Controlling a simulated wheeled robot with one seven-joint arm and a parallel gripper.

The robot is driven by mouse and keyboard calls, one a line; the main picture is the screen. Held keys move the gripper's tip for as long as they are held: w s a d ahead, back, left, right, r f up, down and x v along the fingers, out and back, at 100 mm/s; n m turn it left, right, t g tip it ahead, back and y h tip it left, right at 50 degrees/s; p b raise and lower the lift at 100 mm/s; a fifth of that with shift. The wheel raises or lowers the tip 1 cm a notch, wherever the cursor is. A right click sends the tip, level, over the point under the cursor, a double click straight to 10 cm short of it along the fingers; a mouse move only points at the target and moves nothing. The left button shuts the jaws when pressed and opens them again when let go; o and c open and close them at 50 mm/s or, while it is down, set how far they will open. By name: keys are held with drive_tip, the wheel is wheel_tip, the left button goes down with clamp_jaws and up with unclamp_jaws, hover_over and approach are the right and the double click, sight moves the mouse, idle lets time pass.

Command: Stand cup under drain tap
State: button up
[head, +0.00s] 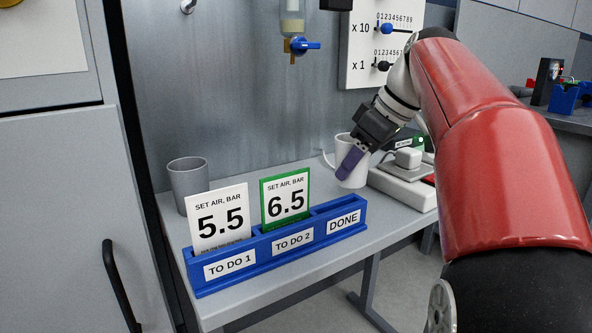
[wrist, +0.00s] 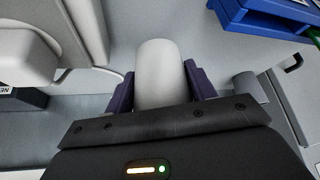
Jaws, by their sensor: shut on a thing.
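A white cup (head: 342,149) is held in my gripper (head: 351,162), above or on the right part of the bench; I cannot tell whether its base touches. It looks roughly upright. In the wrist view the cup (wrist: 162,62) sits between the two purple fingers of my gripper (wrist: 162,82), which are shut on its sides. The drain tap (head: 292,55), brass with a blue lever (head: 305,44), hangs below a clear bowl on the back panel, up and left of the cup. The bench under the tap looks bare.
A grey cup (head: 188,184) stands at the bench's left. A blue card rack (head: 270,252) runs along the front edge, holding a 5.5 card (head: 220,218) and a green-edged 6.5 card (head: 286,199). A white device (head: 402,185) lies right of the held cup.

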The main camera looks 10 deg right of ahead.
drive_tip(key=w+a, duration=0.2)
drive_tip(key=w+a+f, duration=0.1)
drive_tip(key=w+a, duration=0.3)
drive_tip(key=w, duration=0.1)
drive_tip(key=shift+w+f+p, duration=0.1)
drive_tip(key=shift+f+p, duration=0.05)
drive_tip(key=shift+p, duration=0.25)
drive_tip(key=w+a, duration=0.2)
drive_tip(key=w, duration=0.1)
drive_tip(key=shift+a, duration=0.3)
drive_tip(key=shift+s+f, duration=0.1)
drive_tip(key=shift+f, duration=0.55)
drive_tip(key=shift+d, duration=0.1)
drive_tip(key=o, duration=1)
drive_tip(key=shift+f, duration=0.1)
